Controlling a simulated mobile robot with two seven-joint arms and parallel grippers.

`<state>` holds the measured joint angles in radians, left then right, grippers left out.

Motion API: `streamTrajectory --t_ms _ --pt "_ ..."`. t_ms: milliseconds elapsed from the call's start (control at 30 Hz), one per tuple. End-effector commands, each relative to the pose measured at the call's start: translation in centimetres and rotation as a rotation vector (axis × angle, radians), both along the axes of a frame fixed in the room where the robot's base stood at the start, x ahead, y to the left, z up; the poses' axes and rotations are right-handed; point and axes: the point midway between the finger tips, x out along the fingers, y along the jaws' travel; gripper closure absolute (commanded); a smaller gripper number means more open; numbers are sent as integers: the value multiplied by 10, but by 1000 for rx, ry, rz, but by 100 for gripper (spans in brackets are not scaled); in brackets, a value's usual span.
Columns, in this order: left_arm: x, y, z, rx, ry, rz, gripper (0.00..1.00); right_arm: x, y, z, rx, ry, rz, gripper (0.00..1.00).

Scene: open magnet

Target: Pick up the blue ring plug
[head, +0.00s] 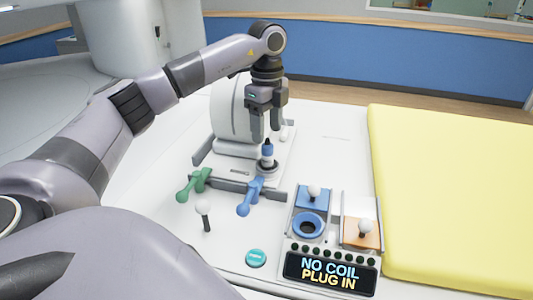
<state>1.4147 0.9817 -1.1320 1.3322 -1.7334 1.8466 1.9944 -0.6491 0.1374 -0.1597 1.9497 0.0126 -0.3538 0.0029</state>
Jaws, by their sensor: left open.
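A small upright plug (267,152) with a blue top and a pale body stands in a dark round holder (267,166) on the white device's base. My left gripper (268,130) points down just above it, open, with its fingers close around or over the blue top. I cannot tell whether they touch it. A blue ring (309,226) with a dark centre lies on the control panel, below a blue plate with a white knob (314,192). My right gripper is not in view.
A green lever (194,184) and a blue lever (250,197) stick out in front of the device. A white-knobbed stick (204,210) and a teal button (256,258) are nearby. The display (330,272) reads "NO COIL PLUG IN". A yellow pad (450,190) lies right.

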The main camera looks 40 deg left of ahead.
Motion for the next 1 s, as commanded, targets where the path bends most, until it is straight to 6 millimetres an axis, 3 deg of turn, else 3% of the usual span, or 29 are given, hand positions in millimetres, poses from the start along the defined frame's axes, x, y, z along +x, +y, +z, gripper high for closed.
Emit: streamTrajectory --t_ms 433,767,933,1000 --pt "-4 -5 -59 0 5 0 41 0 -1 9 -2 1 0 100" --pt "-4 -5 -66 0 1 0 41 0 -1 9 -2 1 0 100" --pt "-4 -5 -66 0 1 0 96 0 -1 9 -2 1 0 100" --pt "-4 -5 -66 0 1 0 100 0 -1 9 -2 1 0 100"
